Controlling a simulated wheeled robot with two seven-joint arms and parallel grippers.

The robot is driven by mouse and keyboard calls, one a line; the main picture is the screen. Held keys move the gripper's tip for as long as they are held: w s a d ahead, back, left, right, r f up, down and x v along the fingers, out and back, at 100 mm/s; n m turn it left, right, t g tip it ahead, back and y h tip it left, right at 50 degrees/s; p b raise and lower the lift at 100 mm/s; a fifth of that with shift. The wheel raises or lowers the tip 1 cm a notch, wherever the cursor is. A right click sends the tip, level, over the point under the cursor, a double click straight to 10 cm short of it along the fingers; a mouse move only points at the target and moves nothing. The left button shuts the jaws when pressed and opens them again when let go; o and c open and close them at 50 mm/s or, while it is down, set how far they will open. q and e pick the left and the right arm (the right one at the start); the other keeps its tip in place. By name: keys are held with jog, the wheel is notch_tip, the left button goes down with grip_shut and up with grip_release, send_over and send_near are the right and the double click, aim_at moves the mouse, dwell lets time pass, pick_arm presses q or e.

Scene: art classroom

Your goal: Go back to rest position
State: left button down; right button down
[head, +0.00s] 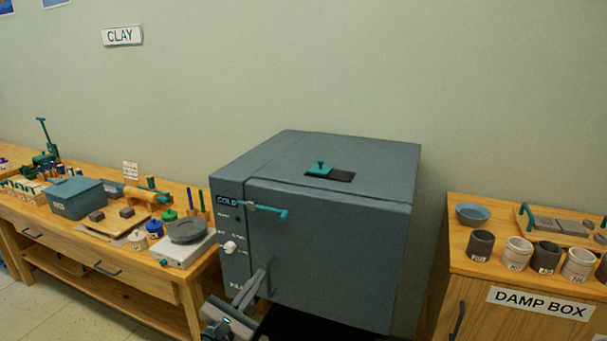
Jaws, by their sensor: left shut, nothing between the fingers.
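My left gripper (265,274) shows at the bottom centre of the head view, with its arm coming in from the bottom edge. It is shut and holds nothing. It is in front of the lower left front of a big blue-grey kiln (335,250), below the kiln's teal door handle (265,209). I cannot tell whether it touches the kiln front. The kiln door looks closed, and the panel beside it reads COLD. My right gripper is not in view.
A wooden bench (150,278) at left holds a teal bin (76,200), small jars and a scale with a grey dish (187,230). At right, a DAMP BOX cabinet (475,310) holds a blue bowl (473,213) and several cups. Floor shows at lower left.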

pick_arm(q)
jog(key=s+a+f+m+g+y, duration=0.1)
jog(key=s+f+m+g+y, duration=0.25)
jog(key=f, duration=1.25)
jog(key=s+f+m+g, duration=0.3)
jog(key=s+f+m, duration=0.25)
jog(key=f, duration=1.15)
jog(key=s+a+f+m+g+y, duration=0.3)
jog(key=s+f+m, duration=0.4)
jog(key=s+f, duration=1.15)
jog(key=s+a+f+m+g, duration=0.2)
jog(key=s+f+m, duration=0.2)
jog(key=s, duration=0.9)
jog(key=s+a+f+m+g+y+b, duration=0.1)
jog(key=s+a+f+m+g, duration=0.2)
jog(key=s, duration=1)
jog(key=s+a+f+m+g, duration=0.2)
jog(key=s+f+m+g, duration=0.1)
jog(key=s+f+m, duration=0.4)
jog(key=s+f, duration=0.3)
jog(key=s, duration=0.2)
jog(key=shift+s+a+f, duration=0.25)
jog(key=shift+s, duration=0.15)
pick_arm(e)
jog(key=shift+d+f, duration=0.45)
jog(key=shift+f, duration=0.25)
